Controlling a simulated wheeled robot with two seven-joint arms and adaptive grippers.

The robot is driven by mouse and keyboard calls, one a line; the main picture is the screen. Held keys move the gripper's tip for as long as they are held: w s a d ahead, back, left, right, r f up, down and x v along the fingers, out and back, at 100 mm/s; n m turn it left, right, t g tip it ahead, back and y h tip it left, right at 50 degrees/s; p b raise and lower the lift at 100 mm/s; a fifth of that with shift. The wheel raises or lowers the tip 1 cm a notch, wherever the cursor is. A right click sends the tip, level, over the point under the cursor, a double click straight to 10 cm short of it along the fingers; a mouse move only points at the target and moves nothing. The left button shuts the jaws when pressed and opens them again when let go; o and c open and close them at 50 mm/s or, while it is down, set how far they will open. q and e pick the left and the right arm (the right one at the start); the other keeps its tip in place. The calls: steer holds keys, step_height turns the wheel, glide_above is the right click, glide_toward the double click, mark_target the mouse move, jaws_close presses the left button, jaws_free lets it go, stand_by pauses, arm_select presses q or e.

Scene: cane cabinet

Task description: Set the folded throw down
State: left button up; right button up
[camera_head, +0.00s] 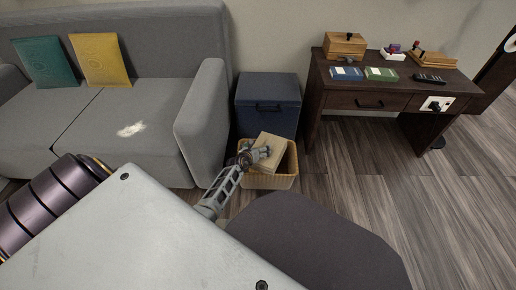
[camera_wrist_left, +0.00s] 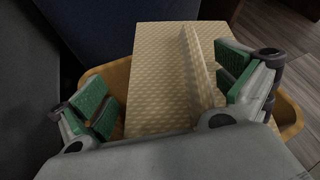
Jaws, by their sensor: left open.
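The folded throw (camera_head: 270,150) is a beige, textured block in the mouth of a yellow woven basket (camera_head: 270,181), seen in the head view. In the left wrist view the throw (camera_wrist_left: 160,70) sits tilted between the basket's (camera_wrist_left: 289,112) sides, with a raised fold along it. My left gripper (camera_head: 255,155) is at the basket's opening, over the near part of the throw. Its green-padded fingers (camera_wrist_left: 168,95) are spread apart on both sides of the throw. The right finger is very close to the throw's fold; I cannot tell whether it touches. My right gripper is not seen.
A dark blue cabinet (camera_head: 268,103) stands right behind the basket. The grey sofa (camera_head: 150,110) is to the left, its arm close to the basket. A dark wood desk (camera_head: 390,95) with boxes and small items stands to the right. The wooden floor (camera_head: 400,190) at right is clear.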

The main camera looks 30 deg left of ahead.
arm_select(q)
steer(key=shift+p+v, duration=0.6)
steer(key=shift+v, duration=0.35)
steer(key=shift+p+v, duration=0.85)
steer(key=shift+v, duration=0.5)
steer(key=p+v, duration=0.3)
steer(key=v, duration=0.4)
steer(key=shift+s+p, duration=0.15)
steer(key=shift+p, duration=0.2)
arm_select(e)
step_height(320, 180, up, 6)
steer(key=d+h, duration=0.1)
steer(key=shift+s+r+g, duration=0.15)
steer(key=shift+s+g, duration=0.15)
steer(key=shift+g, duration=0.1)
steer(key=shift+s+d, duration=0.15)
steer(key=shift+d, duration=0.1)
arm_select(q)
steer(key=shift+r, duration=0.1)
